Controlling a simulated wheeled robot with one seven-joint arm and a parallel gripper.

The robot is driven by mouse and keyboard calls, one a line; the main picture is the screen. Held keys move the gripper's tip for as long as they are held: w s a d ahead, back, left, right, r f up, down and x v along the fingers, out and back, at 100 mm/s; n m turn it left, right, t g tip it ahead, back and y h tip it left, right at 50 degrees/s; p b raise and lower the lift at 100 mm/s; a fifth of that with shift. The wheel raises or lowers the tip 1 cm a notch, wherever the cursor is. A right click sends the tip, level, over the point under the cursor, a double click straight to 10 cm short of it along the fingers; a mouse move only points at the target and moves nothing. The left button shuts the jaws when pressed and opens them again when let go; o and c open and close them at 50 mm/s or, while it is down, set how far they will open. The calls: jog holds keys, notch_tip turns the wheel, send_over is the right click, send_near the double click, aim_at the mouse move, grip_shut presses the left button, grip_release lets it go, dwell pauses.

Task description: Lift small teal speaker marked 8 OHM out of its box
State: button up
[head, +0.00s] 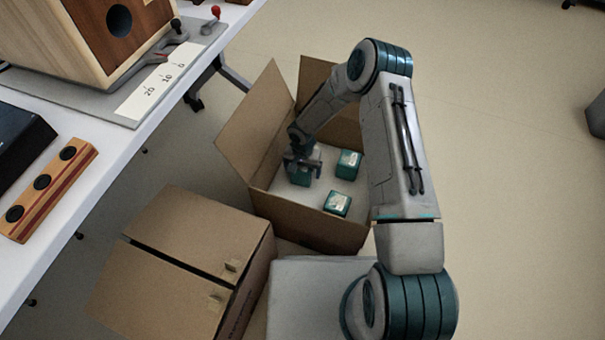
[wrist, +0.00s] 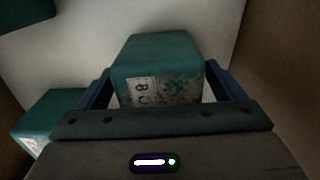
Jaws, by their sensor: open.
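A small teal speaker (wrist: 160,60) stands in the open cardboard box (head: 310,228), its pale label partly showing "8 O" in the wrist view; the rest is hidden by my gripper. My gripper (wrist: 160,72) is open, with one dark blue finger on each side of this speaker. Whether the fingers touch it I cannot tell. In the head view my gripper (head: 301,162) is down inside the box, over the same speaker (head: 300,179), mostly covering it.
Two other teal speakers, one at the right (head: 348,163) and one nearer (head: 337,204), stand on the box's pale floor. The box flaps (head: 256,122) stand up around it. A closed carton (head: 190,265) stands in front left. A white table (head: 110,150) runs along the left.

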jog(key=c, duration=1.5)
jog(key=shift+r+p, duration=2)
jog(key=shift+r, duration=3)
notch_tip(320, 180, up, 27)
jog(key=p, duration=2.5)
jog(key=shift+r, duration=0.15)
